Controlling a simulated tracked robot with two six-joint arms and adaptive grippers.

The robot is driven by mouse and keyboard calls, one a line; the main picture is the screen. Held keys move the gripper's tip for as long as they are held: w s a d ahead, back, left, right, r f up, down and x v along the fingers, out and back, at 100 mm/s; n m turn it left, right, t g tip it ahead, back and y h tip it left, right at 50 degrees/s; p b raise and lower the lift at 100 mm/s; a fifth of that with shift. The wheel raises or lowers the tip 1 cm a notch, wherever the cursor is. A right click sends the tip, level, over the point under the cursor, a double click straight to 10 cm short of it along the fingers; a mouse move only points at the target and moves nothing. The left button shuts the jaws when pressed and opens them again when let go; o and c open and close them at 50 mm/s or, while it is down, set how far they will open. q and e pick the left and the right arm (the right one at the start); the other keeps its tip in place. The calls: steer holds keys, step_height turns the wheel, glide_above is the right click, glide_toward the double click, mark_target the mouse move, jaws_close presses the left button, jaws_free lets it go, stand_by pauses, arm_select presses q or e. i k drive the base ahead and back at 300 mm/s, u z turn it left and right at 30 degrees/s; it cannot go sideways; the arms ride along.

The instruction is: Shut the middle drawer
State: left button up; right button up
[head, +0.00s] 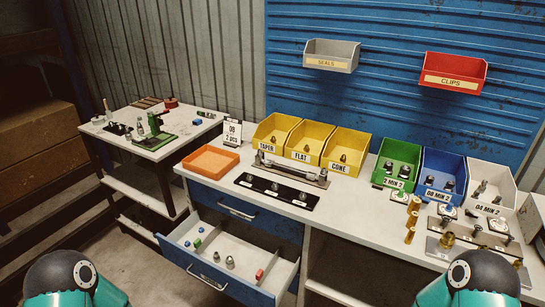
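A blue drawer (242,288) is pulled well out of the left side of the workbench (215,176). It sits below a shut blue drawer (241,210), so it looks like the middle one; whether another drawer lies beneath it is hidden. Its front has a metal bar handle (206,279). Its white inside is split by dividers and holds a few small green, blue, grey and red parts. Only rounded dark and teal parts of my two arms show at the bottom left and bottom right. Neither gripper is in view.
The bench top carries an orange tray (211,161), a black strip with fittings (277,191), yellow bins (309,143), a green bin (397,165) and loose brass parts (411,218). A side table (118,128) stands left. Floor left of the open drawer looks clear.

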mark_target(238, 283)
steer(key=u, duration=0.05)
steer(key=k, duration=1.25)
steer(key=z, duration=0.3)
steer(key=i, duration=1.65)
steer(key=u, duration=0.6)
